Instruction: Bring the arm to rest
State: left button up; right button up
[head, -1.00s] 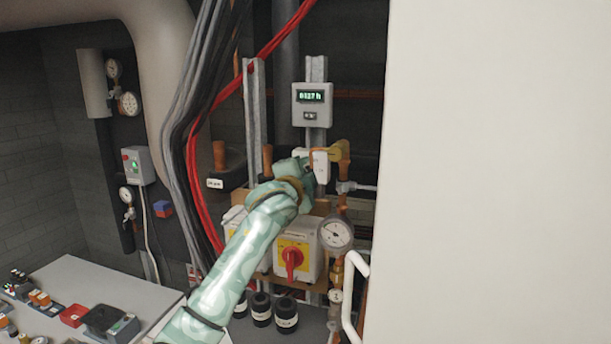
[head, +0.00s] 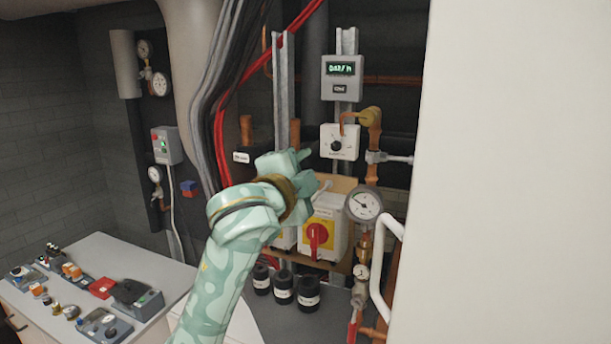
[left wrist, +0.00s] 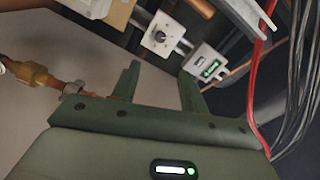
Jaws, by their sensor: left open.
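My left arm reaches up from the bottom of the head view, and its left gripper (head: 312,172) is in front of the wall equipment, left of the white dial box (head: 339,143). In the left wrist view the two fingers of the left gripper (left wrist: 160,88) stand apart with nothing between them. The dial box also shows beyond the fingertips in the left wrist view (left wrist: 161,36), apart from them. My right gripper is not in view.
A grey meter (head: 342,78) hangs above the dial box. A red-handled switch (head: 318,236), a pressure gauge (head: 364,204) and a white pipe (head: 385,265) are close by. A bench (head: 100,250) with small parts stands at left. A pale panel (head: 515,170) fills the right side.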

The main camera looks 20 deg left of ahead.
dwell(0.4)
